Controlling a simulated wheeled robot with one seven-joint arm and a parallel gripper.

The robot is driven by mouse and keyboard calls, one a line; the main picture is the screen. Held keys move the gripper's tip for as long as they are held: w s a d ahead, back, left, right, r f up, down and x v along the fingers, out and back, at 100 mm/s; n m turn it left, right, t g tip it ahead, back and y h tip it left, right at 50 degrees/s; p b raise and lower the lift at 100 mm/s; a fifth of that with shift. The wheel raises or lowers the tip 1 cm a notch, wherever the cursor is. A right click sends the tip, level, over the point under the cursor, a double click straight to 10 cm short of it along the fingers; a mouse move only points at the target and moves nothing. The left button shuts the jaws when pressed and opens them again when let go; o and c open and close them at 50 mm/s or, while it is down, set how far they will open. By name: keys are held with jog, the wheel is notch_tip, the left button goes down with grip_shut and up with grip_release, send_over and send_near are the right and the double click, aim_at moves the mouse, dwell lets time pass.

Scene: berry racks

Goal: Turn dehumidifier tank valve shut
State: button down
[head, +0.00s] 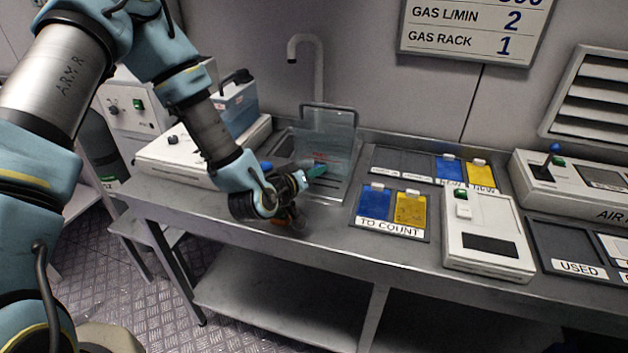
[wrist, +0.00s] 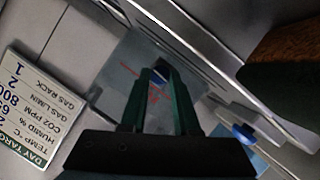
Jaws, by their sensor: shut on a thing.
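The clear tank (head: 328,130) stands upright at the back of the steel bench, by the sink. It also shows in the wrist view (wrist: 120,75), with red marks on its face.
A curved tap (head: 305,45) rises behind the tank. A pale blue box (head: 236,106) and white unit stand left. Right of the tank are the TO COUNT tray (head: 415,232), a dark tray (head: 402,163) and a white device (head: 487,222). The front bench strip is clear.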

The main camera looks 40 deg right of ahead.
jog(key=shift+f+n+b, duration=0.1)
jog(key=shift+n+b, duration=0.25)
jog(key=shift+n, duration=0.05)
dwell(0.4)
jog(key=c, duration=0.6)
grip_release()
jog(key=shift+c, duration=0.2)
jog(key=shift+a, duration=0.15)
jog(key=b+v, duration=0.2)
jog(key=v, duration=0.6)
jog(key=shift+a, duration=0.2)
jog(key=shift+a+r+p, duration=0.15)
jog(key=shift+r+p, duration=0.2)
jog(key=shift+p, duration=0.4)
jog(key=p+v, duration=0.1)
jog(key=p, duration=0.1)
jog(key=shift+s+a+p, duration=0.15)
jog(key=shift+a+p, duration=0.2)
jog(key=shift+a, duration=0.05)
jog(key=shift+f, duration=0.1)
